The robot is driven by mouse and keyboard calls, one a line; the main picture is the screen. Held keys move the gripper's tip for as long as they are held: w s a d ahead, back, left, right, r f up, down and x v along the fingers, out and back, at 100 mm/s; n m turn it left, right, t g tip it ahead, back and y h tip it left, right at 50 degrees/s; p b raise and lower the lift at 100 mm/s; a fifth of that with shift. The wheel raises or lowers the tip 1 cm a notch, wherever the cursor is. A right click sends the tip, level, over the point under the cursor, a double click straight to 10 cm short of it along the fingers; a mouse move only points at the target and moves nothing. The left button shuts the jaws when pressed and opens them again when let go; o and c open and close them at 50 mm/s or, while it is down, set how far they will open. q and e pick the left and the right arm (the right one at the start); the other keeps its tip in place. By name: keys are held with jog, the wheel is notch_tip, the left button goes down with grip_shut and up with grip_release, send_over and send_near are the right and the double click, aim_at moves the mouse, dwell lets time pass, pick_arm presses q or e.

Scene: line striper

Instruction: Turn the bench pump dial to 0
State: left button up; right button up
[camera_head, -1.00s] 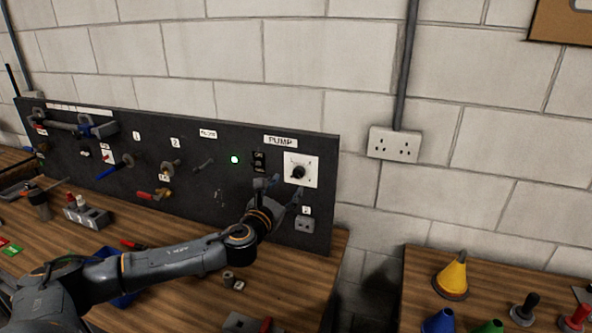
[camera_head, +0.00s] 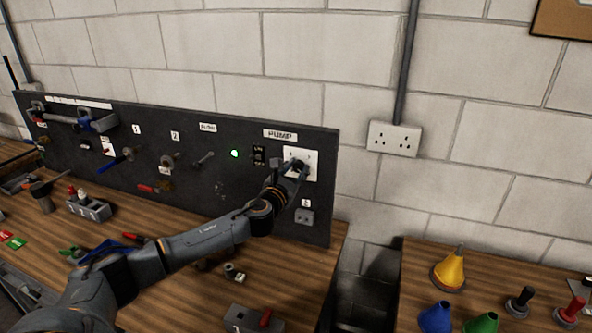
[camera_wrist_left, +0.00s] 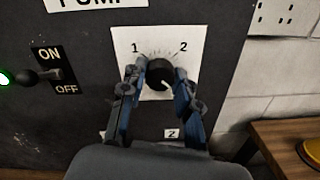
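The pump dial (camera_wrist_left: 160,74) is a round black knob on a white plate (camera_wrist_left: 188,42) marked 1 and 2, below the PUMP label (camera_head: 281,134) on the dark panel. A short pale pointer mark shows on the knob's lower right. My left gripper (camera_wrist_left: 157,86) is at the dial, with one finger on each side of the knob. The fingers are apart, and I cannot tell whether they touch it. In the head view my left gripper (camera_head: 293,167) covers much of the dial. My right gripper is not in view.
Left of the dial are an ON/OFF switch (camera_wrist_left: 54,70) and a lit green lamp (camera_head: 234,154). Valves and levers fill the panel's left side. Blocks and tools lie on the wooden bench (camera_head: 185,287). Coloured funnels stand on a right-hand table (camera_head: 511,263).

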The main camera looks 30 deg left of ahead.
pick_arm(q)
grip_shut()
